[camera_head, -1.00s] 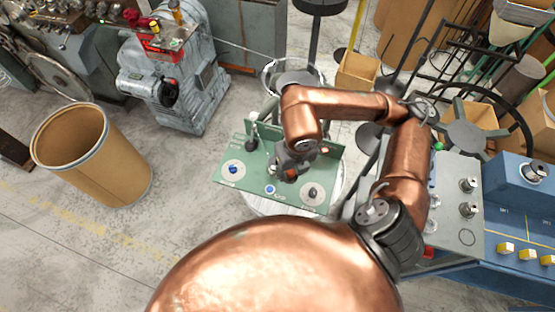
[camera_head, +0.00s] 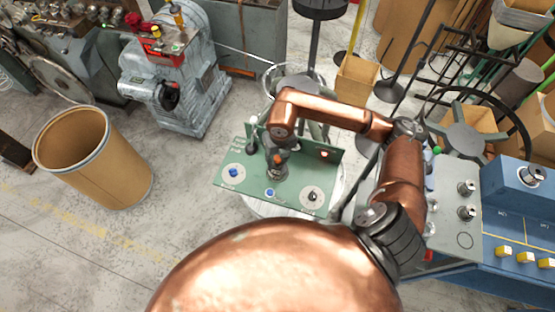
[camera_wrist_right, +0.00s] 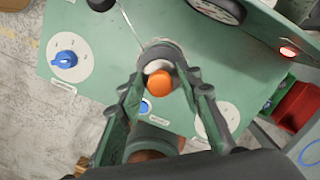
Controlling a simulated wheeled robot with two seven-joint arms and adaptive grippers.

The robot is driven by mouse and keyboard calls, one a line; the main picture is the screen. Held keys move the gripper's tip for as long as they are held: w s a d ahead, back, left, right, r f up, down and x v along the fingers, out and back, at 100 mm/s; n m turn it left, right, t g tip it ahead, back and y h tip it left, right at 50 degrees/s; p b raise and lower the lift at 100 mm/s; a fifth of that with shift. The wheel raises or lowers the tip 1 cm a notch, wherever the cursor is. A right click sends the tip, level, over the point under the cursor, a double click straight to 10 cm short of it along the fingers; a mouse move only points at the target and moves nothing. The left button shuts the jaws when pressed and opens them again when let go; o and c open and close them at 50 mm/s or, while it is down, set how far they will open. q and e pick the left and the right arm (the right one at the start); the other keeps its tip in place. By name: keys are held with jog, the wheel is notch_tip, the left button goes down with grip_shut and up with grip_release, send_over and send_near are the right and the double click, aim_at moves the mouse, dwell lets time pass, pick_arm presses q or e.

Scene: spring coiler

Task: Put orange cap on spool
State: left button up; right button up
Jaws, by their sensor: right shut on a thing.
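The orange cap (camera_wrist_right: 159,83) sits between the fingertips of my right gripper (camera_wrist_right: 162,80) in the right wrist view. The gripper is shut on it. A dark grey round piece, which looks like the spool (camera_wrist_right: 160,52), lies directly behind the cap in that view, over the green panel. I cannot tell whether the cap touches it. In the head view my right gripper (camera_head: 278,160) is above the middle of the green panel (camera_head: 250,190), and the arm partly hides what is under it. My left gripper is not in view.
The panel carries a blue knob on a pale disc (camera_head: 233,172), a black knob (camera_head: 312,195) and a blue button (camera_head: 270,192). A thin wire (camera_wrist_right: 128,22) runs towards the dark piece. A red light (camera_wrist_right: 289,52) is on the upright plate. A brown drum (camera_head: 95,165) stands left.

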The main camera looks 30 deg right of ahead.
aim_at(279, 165)
jog(key=shift+f, duration=0.7)
jog(key=shift+f, duration=0.1)
jog(key=shift+f+b, duration=0.4)
jog(key=shift+b, duration=0.05)
jog(key=o, duration=1.3)
jog(key=shift+c, duration=0.2)
jog(key=shift+r+p, duration=0.4)
jog(key=shift+r, duration=0.05)
notch_tip(279, 165, up, 12)
jog(key=s, duration=0.1)
jog(key=shift+s+b, duration=0.2)
jog(key=shift+b, duration=0.15)
jog(key=shift+a, duration=0.1)
